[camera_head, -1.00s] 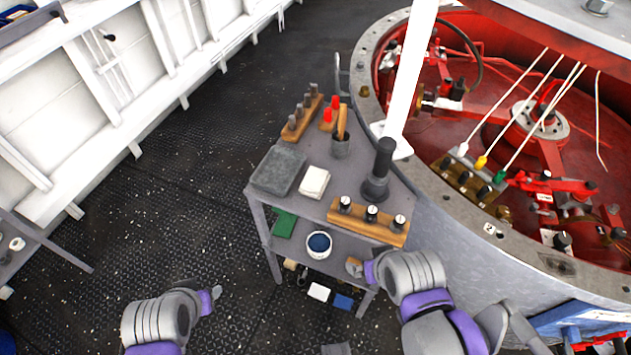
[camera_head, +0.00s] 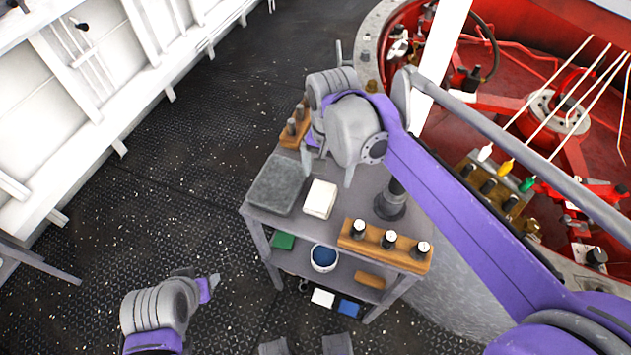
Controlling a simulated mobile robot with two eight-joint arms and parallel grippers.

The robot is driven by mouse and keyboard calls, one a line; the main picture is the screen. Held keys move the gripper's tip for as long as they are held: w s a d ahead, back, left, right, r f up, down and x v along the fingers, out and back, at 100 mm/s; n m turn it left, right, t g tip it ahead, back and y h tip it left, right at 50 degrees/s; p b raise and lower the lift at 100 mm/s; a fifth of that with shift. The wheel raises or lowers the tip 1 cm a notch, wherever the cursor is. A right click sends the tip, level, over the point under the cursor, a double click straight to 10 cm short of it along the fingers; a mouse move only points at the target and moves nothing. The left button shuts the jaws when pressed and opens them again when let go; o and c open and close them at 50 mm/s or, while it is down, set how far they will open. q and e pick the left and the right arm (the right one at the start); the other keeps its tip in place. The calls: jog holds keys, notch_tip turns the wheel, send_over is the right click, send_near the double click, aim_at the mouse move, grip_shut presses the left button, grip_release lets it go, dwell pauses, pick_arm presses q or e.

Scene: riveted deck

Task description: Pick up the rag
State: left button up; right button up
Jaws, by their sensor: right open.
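A white folded cloth (camera_head: 320,199), which looks like the rag, lies flat on the grey table top (camera_head: 302,232), just right of a dark grey slab. My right gripper (camera_head: 329,168) is over the table, its fingers spread and pointing down just behind the cloth. It is open with nothing between its fingers, and I cannot tell its height above the top. My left gripper (camera_head: 210,285) is out over the floor, left of the table; its fingers are only partly visible, and whether they are open is unclear.
The dark grey slab (camera_head: 276,185) fills the left of the top. A wooden block with black knobs (camera_head: 385,243) is along the front, and a dark upright cylinder (camera_head: 392,203) stands right of the cloth. A white tub (camera_head: 324,258) is on the lower shelf.

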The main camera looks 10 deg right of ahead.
jog(key=w, duration=0.1)
send_over(321, 196)
jog(key=f, duration=0.4)
jog(key=shift+s+d+f, duration=0.1)
jog(key=shift+d+f, duration=0.2)
jog(key=shift+a+f+b, duration=0.15)
jog(key=shift+f+b, duration=0.1)
jog(key=shift+f, duration=1.3)
jog(key=shift+a+f+b, duration=0.1)
jog(key=shift+f+b, duration=0.1)
jog(key=shift+f, duration=1.35)
jog(key=c, duration=1.4)
notch_tip(321, 196, up, 10)
jog(key=shift+p, duration=0.45)
